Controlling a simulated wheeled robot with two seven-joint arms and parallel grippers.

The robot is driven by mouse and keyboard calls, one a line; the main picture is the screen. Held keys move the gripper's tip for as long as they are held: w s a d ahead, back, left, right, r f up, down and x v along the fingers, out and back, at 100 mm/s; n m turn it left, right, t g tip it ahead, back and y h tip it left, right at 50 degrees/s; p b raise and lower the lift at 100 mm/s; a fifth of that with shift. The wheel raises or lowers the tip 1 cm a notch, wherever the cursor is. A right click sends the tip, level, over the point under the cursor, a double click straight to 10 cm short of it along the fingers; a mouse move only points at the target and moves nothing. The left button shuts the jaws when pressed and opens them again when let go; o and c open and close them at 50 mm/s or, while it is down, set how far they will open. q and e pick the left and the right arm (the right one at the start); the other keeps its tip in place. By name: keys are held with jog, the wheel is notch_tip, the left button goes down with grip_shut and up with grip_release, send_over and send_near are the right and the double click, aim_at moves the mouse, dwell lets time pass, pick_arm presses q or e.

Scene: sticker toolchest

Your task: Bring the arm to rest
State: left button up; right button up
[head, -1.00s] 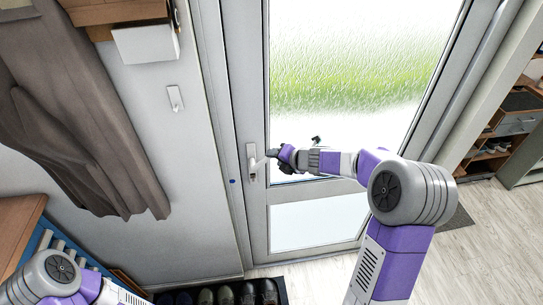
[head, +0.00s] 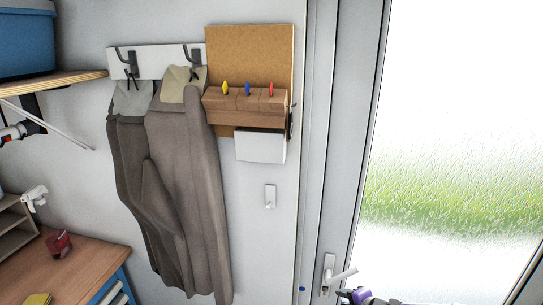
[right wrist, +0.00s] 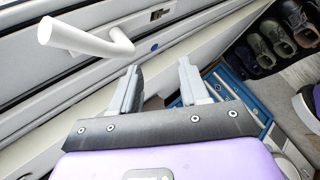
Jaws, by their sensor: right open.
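My right arm (head: 362,296) shows only as a small purple and dark piece at the bottom edge of the head view, just right of the white door handle (head: 329,274). In the right wrist view my right gripper (right wrist: 160,80) is open, with two grey fingers apart and nothing between them. The door handle also shows there at the upper left (right wrist: 85,38), apart from the fingers. My left gripper is not in view.
The glass door (head: 450,200) fills the right side. Coats (head: 175,180) hang on the wall. A workbench (head: 85,265) and a shelf (head: 50,85) stand at the left. Several shoes (right wrist: 285,35) stand on the floor at the upper right of the right wrist view.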

jog(key=s+a+f+m+g+b, duration=0.1)
jog(key=s+a+f+m, duration=0.25)
jog(key=f, duration=0.25)
jog(key=s+a+f+m+g, duration=0.2)
jog(key=s+a+f+m, duration=0.15)
jog(key=f+m, duration=0.2)
jog(key=s+a+f+m+g+b, duration=0.1)
jog(key=s+a+f+m, duration=0.1)
jog(key=s+f+m, duration=0.35)
jog(key=s+a+f+m+g+b, duration=0.1)
jog(key=s+a+f+m+g, duration=0.3)
jog(key=s+f+m, duration=0.6)
jog(key=s+a+f, duration=0.1)
jog(key=s, duration=0.3)
jog(key=shift+a+f+g, duration=0.2)
jog(key=shift+g, duration=0.2)
